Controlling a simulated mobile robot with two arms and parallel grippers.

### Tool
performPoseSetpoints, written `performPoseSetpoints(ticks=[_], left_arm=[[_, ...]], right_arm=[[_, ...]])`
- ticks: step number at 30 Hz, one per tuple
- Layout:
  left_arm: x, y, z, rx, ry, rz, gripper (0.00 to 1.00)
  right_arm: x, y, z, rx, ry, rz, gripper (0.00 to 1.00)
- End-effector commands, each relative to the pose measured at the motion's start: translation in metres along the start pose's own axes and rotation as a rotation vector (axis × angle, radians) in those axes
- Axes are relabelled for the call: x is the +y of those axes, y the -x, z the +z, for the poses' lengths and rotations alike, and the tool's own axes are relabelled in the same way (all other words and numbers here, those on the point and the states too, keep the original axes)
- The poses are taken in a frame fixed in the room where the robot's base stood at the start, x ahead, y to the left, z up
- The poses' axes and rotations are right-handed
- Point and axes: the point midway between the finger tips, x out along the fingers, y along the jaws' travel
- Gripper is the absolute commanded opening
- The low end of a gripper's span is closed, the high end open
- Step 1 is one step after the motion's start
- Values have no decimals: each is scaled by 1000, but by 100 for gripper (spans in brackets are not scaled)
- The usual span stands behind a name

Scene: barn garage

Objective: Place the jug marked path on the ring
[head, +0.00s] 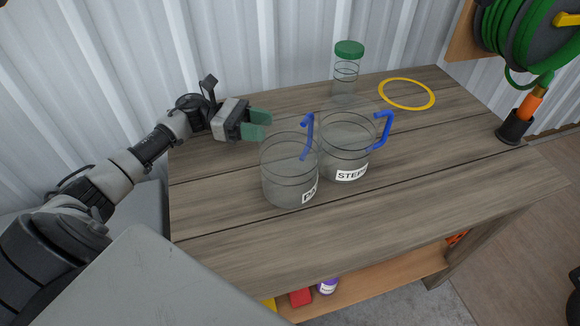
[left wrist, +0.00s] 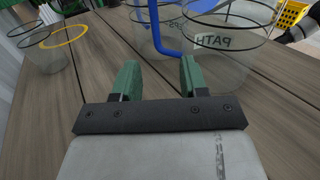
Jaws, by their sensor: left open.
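The jug marked PATH (head: 283,180) is clear with a blue handle and stands upright on the wooden table; its label is partly turned away. It also shows in the left wrist view (left wrist: 235,65), with the label mirrored through the wall. A second clear jug marked STEPS (head: 345,155) stands close to its right, also with a blue handle. The yellow ring (head: 432,101) lies flat at the back right of the table. My left gripper (head: 262,124) is open and empty behind the PATH jug. In the left wrist view a blue handle lies just beyond the green fingers (left wrist: 158,75).
A clear jar with a green lid (head: 346,78) stands at the back, between the jugs and the ring. The front and right of the tabletop (head: 450,170) are clear.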

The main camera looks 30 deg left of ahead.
Motion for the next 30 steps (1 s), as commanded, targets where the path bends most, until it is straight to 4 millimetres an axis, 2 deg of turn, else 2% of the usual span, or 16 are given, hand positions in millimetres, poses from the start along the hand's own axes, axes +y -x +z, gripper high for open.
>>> performPoseSetpoints(ticks=[3, 6, 13, 19, 21, 25, 30], left_arm=[[0, -22, 5, -3, -2, -3, 43], [0, -35, 4, -2, -1, -2, 43], [3, -51, 8, -3, -1, 0, 43], [8, -76, 18, -3, -2, -1, 43], [8, -86, 16, -3, 0, -2, 43], [8, -94, 15, -1, 0, 0, 43], [8, -95, 14, -1, 0, 0, 43]], right_arm=[[-1, -4, 10, -10, 2, -1, 31], [-1, -8, 17, -12, 3, -2, 31], [-2, -13, 28, -19, 4, -3, 31], [-2, -22, 54, -35, 8, -4, 31], [-2, -24, 60, -38, 9, -4, 31], [-2, -26, 65, -39, 10, -4, 31], [-2, -27, 66, -38, 10, -4, 31]])
